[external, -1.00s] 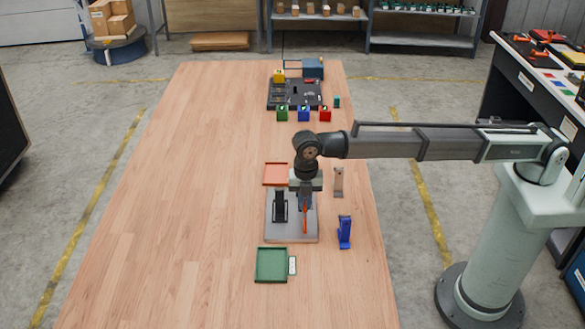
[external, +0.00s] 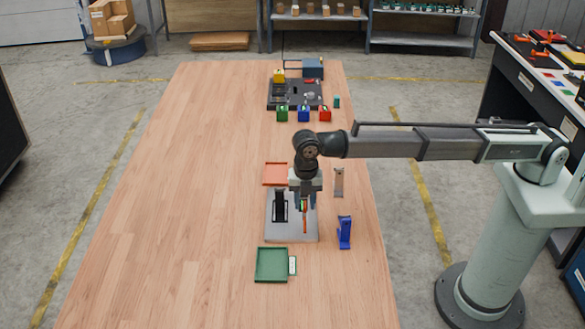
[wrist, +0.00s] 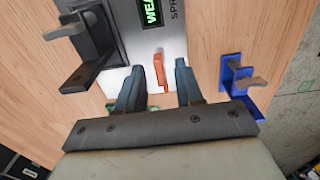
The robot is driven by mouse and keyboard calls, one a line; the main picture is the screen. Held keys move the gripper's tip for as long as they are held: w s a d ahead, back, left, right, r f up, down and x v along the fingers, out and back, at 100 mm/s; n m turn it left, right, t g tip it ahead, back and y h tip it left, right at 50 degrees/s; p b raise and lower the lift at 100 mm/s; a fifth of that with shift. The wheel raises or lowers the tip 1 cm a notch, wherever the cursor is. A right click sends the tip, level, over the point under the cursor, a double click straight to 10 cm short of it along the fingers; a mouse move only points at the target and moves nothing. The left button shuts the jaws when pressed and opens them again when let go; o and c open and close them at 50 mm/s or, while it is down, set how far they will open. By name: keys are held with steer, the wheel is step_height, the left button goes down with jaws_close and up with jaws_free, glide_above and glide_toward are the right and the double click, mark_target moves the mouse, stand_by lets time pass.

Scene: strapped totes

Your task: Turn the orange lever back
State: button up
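The orange lever (external: 305,222) stands on the grey plate (external: 274,233), on its right part. In the wrist view the lever (wrist: 160,66) shows as a short orange bar in the gap between my fingers. My gripper (external: 305,204) points down over the plate. The wrist view shows its two fingers (wrist: 160,78) open, one to each side of the lever, with nothing held. I cannot tell whether either finger touches the lever. A green-lit display (wrist: 150,12) with partly cut-off lettering is on the plate beyond the lever.
A black upright clamp-like part (external: 280,208) stands on the plate left of my gripper. A blue stand (external: 344,232) is to the right, a brown-grey stand (external: 338,182) behind it. An orange tray (external: 275,174) and green tray (external: 271,264) lie nearby. The table's left side is clear.

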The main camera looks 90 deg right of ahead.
step_height(320, 180, up, 14)
steer(key=shift+f, duration=0.15)
stand_by(0.4)
